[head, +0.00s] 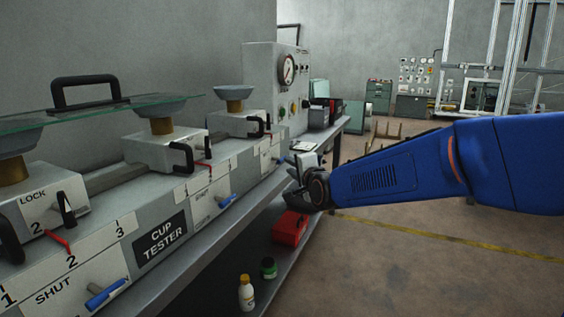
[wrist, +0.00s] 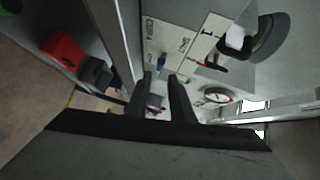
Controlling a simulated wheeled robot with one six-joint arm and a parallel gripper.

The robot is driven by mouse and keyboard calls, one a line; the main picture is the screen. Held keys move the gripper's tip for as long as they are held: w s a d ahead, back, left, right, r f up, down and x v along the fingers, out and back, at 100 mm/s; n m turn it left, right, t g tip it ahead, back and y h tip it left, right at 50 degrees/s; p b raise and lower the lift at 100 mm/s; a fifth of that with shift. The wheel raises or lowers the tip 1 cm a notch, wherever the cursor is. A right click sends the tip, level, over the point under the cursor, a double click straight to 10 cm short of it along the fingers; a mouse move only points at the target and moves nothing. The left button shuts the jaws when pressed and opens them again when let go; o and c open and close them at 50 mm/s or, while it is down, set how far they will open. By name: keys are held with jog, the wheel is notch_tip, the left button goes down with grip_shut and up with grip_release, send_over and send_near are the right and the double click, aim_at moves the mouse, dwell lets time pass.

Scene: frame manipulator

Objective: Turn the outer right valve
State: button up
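The cup tester (head: 160,240) is a long grey bench unit with blue-handled valves along its front. The outer right valve (head: 288,160) is the far one in the head view, a small blue handle below a label plate. In the wrist view a blue valve handle (wrist: 162,60) stands out from the labelled panel, just beyond the fingertips. My gripper (wrist: 161,76) has its two dark fingers apart with nothing seen held between them. In the head view my gripper (head: 300,188) is near the far end of the tester, in front of the bench; its fingers are hard to make out there.
Nearer valves show a middle blue handle (head: 226,201) and a front blue handle (head: 105,293). Red levers and black clamps sit above them. A red box (head: 290,228), a green-lidded jar (head: 268,267) and a bottle (head: 246,293) stand on the lower shelf. Floor to the right is open.

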aim_at(282, 161)
jog(key=x, duration=0.9)
jog(key=shift+w+a, duration=0.15)
jog(key=shift+w, duration=0.2)
grip_shut()
